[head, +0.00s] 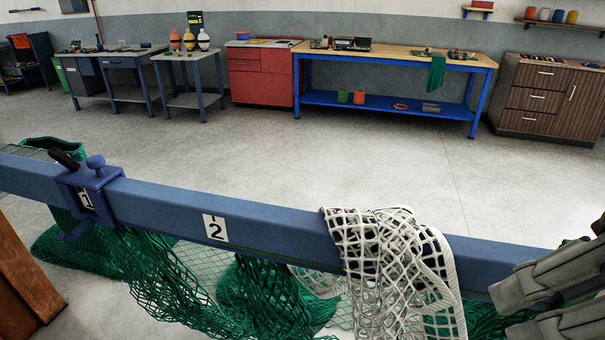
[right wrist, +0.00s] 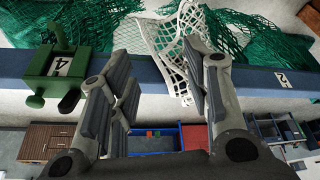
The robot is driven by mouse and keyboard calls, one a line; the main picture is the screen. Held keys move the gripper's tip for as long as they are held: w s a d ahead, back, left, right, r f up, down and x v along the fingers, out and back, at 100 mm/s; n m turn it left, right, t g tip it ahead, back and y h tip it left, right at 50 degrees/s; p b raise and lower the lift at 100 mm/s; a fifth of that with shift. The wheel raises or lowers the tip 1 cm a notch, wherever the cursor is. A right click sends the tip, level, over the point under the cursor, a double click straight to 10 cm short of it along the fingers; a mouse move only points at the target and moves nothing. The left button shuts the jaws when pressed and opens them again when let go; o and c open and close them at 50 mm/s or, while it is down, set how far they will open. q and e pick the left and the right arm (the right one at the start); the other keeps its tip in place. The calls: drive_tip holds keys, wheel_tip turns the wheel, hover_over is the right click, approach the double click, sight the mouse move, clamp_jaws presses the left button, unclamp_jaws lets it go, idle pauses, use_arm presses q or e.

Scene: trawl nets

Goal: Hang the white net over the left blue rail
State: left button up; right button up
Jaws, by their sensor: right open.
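The white net (head: 385,250) is draped over the blue rail (head: 275,232), right of the label 2. Most of it hangs on the near side, and its lower end leaves the picture. In the right wrist view the white net (right wrist: 177,42) crosses the rail (right wrist: 255,78) between my open fingers, with a short edge past the rail. My right gripper (head: 502,310) is at the right end of the head view, apart from the net. In the right wrist view my right gripper (right wrist: 168,65) is open and empty. My left gripper is not in view.
A blue clamp (head: 88,192) sits on the rail at label 1. A green clamp (right wrist: 60,72) marked 4 sits beside my fingers in the right wrist view. Green netting (head: 150,270) hangs below the rail. Open floor (head: 330,160) lies between the rail and the far benches.

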drive_tip(key=d+p+v, duration=0.1)
drive_tip(key=p+v, duration=0.4)
drive_tip(key=v, duration=0.1)
drive_tip(key=shift+d+r, duration=0.25)
drive_tip(key=shift+d, duration=0.05)
drive_tip(key=shift+w, duration=0.1)
